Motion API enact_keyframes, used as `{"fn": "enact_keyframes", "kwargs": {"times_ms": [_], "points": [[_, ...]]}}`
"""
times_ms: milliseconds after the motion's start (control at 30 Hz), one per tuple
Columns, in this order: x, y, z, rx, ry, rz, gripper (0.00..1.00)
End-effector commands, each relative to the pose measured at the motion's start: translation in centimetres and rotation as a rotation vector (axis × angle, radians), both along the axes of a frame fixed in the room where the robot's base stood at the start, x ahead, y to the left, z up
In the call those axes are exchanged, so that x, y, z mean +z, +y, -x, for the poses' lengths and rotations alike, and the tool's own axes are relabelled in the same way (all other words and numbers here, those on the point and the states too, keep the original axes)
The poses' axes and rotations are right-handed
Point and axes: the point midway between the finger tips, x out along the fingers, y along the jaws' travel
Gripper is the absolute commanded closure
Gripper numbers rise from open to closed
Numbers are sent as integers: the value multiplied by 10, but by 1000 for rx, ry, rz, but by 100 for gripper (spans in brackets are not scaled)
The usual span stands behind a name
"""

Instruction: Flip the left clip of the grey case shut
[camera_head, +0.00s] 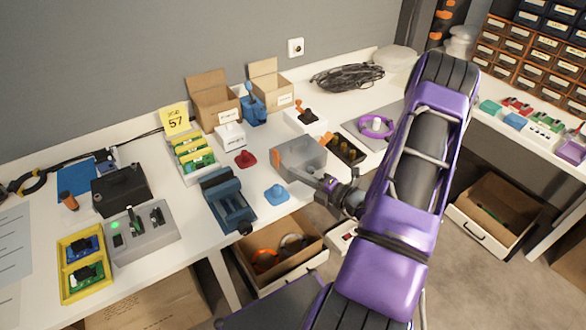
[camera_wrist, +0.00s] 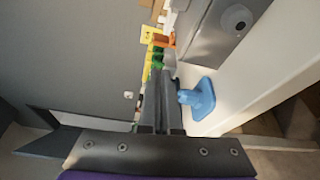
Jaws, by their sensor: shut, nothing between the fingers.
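The grey case (camera_head: 297,152) stands on the white table near its front edge, lid closed as far as I can tell. Its side fills the top right of the wrist view (camera_wrist: 208,38), with a round dark-centred fitting (camera_wrist: 237,20) on it. I cannot make out the left clip clearly or tell its position. My gripper (camera_head: 324,183) is at the front of the case, by its right part in the head view; contact cannot be told. In the wrist view its fingers (camera_wrist: 166,80) are together and empty, left of the case.
A blue knobbed piece (camera_head: 277,193) lies left of the gripper, close beside the fingers in the wrist view (camera_wrist: 201,98). A blue vise (camera_head: 228,200) stands further left. A dark tray (camera_head: 346,149) is right of the case. An open drawer (camera_head: 285,278) sits below the table edge.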

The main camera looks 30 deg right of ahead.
Motion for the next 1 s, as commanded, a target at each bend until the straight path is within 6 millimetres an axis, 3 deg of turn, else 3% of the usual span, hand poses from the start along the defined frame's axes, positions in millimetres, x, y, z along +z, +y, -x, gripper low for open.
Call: {"fn": "enact_keyframes", "kwargs": {"times_ms": [767,867,1000], "points": [[0,0,7,6,0,1,100],[-2,7,7,42,12,32,100],[-12,39,12,228,69,202,100]]}}
